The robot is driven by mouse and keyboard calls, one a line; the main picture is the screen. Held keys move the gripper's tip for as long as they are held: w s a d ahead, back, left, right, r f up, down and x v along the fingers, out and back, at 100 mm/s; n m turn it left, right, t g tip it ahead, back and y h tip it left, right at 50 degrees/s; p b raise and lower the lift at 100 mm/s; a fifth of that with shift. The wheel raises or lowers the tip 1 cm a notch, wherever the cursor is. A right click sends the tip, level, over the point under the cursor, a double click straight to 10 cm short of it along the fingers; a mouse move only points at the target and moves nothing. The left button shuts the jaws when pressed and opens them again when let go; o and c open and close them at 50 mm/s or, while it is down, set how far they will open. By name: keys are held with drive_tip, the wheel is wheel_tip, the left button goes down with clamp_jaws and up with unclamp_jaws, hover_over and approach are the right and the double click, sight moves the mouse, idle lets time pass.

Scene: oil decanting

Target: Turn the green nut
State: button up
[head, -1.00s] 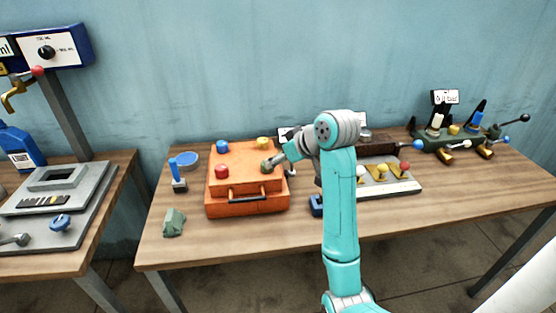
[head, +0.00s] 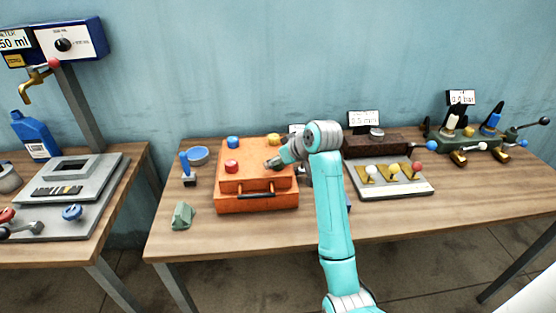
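An orange box (head: 257,185) with a dark front handle stands on the wooden table. On its top I see a blue nut (head: 233,142) at the back left, a yellow nut (head: 274,139) at the back right and a red nut (head: 232,166) at the front left.
A white lever panel (head: 392,188) and a brown gauge block (head: 390,141) stand to the right.

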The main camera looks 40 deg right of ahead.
drive_tip(key=shift+w, duration=0.1)
drive_tip(key=c, duration=1.2)
drive_tip(key=shift+o, duration=0.2)
drive_tip(key=shift+m, duration=0.3)
drive_tip(key=m+g+h, duration=0.1)
drive_tip(key=m+h, duration=0.3)
drive_tip(key=shift+a+m, duration=0.15)
drive_tip(key=shift+m, duration=0.15)
drive_tip(key=m+g+h, duration=0.2)
drive_tip(key=m, duration=0.2)
drive_tip(key=shift+w+m+h, duration=0.1)
drive_tip(key=shift+m+h, duration=0.2)
drive_tip(key=shift+h, duration=0.1)
drive_tip(key=m+g+h, duration=0.1)
drive_tip(key=m+g, duration=0.1)
drive_tip(key=m+g+h, duration=0.1)
drive_tip(key=m, duration=0.2)
drive_tip(key=shift+g, duration=0.4)
drive_tip(key=m+g, duration=0.3)
drive_tip(key=m, duration=0.1)
drive_tip(key=shift+m+g, duration=0.3)
drive_tip(key=shift+m, duration=0.2)
